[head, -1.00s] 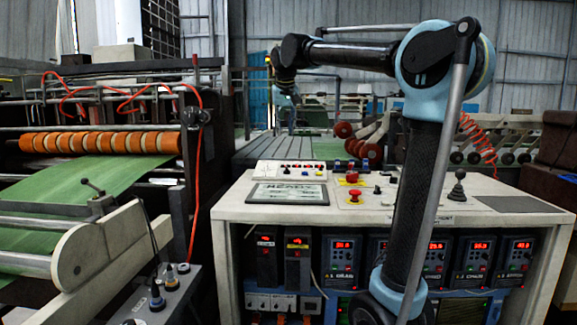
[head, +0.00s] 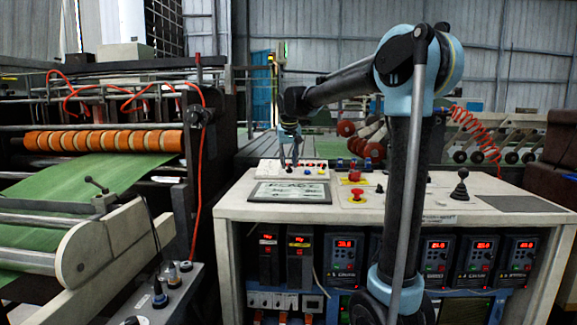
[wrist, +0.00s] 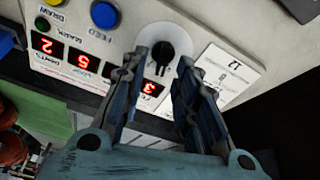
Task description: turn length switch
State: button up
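A round black knob (wrist: 168,48) with a raised grip bar sits on a pale control panel (wrist: 205,20) in the wrist view. A white card with printed numbers (wrist: 228,72) lies beside it; its small text is hard to read. My gripper (wrist: 167,62) is open, with one finger on each side of the knob's near part. I cannot tell whether the fingers touch it. In the head view my gripper (head: 290,163) is down at the sloped panel (head: 266,170) at the back of the desk, and hides the knob there.
Red digit displays (wrist: 83,60) and blue and yellow buttons (wrist: 104,14) sit beside the knob. On the desk (head: 235,205) are a screen (head: 290,193), a red emergency button (head: 357,195) and a black joystick (head: 460,188). A machine with green sheet (head: 90,172) stands left.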

jog(key=shift+w+f, duration=0.25)
jog(key=shift+f, duration=0.4)
jog(key=shift+c, duration=0.5)
grip_shut()
jog(key=shift+n, duration=0.5)
jog(key=shift+s+n+g+y, duration=0.1)
jog(key=shift+n+g+y, duration=0.25)
jog(key=shift+n, duration=2.15)
jog(key=shift+o, duration=0.5)
grip_release()
jog(key=shift+a, duration=0.1)
